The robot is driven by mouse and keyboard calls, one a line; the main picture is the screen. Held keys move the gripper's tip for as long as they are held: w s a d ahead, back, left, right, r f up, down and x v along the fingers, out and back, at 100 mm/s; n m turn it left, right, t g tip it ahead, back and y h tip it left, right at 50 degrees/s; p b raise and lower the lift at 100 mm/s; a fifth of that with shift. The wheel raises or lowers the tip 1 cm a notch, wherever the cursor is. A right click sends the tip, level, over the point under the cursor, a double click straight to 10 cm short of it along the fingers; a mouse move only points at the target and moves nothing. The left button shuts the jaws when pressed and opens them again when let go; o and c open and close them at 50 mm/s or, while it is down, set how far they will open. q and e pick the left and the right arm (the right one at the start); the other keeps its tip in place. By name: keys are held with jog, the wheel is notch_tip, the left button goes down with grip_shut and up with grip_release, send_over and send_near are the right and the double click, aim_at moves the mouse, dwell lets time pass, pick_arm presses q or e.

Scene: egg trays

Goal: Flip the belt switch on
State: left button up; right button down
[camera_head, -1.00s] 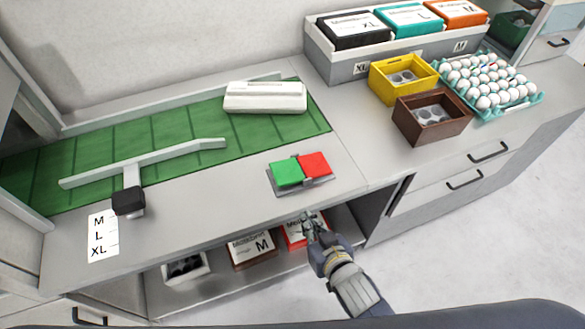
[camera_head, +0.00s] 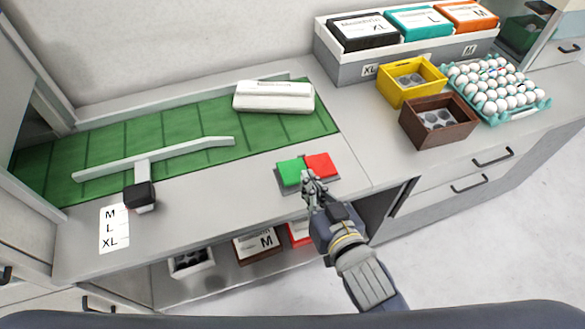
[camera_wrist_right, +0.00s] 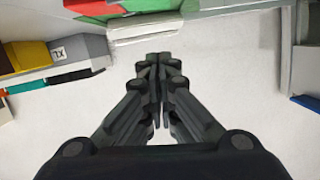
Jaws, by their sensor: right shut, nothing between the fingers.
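The belt switch sits on the grey counter in front of the green belt, with a green half (camera_head: 291,172) on the left and a red half (camera_head: 321,165) on the right. My right gripper (camera_head: 311,180) is shut and empty. In the head view its fingertips overlap the front edge of the switch near the middle; I cannot tell whether they touch it. In the right wrist view the closed fingers (camera_wrist_right: 158,62) point up the picture, and a green and a red patch (camera_wrist_right: 95,8) show at the top left. My left gripper is not in view.
The green belt (camera_head: 120,158) carries a white guide bar and a white box (camera_head: 273,97). A black knob (camera_head: 139,195) and a size label (camera_head: 113,229) are at the left. A yellow box (camera_head: 412,83), brown box (camera_head: 438,122) and egg tray (camera_head: 541,105) stand at the right.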

jog(key=p, duration=0.2)
send_over(292, 178)
jog(key=shift+w+d+f, duration=0.1)
jog(key=shift+f, duration=0.4)
jog(key=shift+w+d+f, duration=0.1)
jog(key=shift+f, duration=0.4)
notch_tip(292, 178, down, 3)
jog(key=shift+s+a+r, duration=0.1)
jog(key=shift+s, duration=0.05)
jog(key=shift+s+f, duration=0.1)
jog(key=shift+f, duration=0.6)
jog(key=shift+a, duration=0.1)
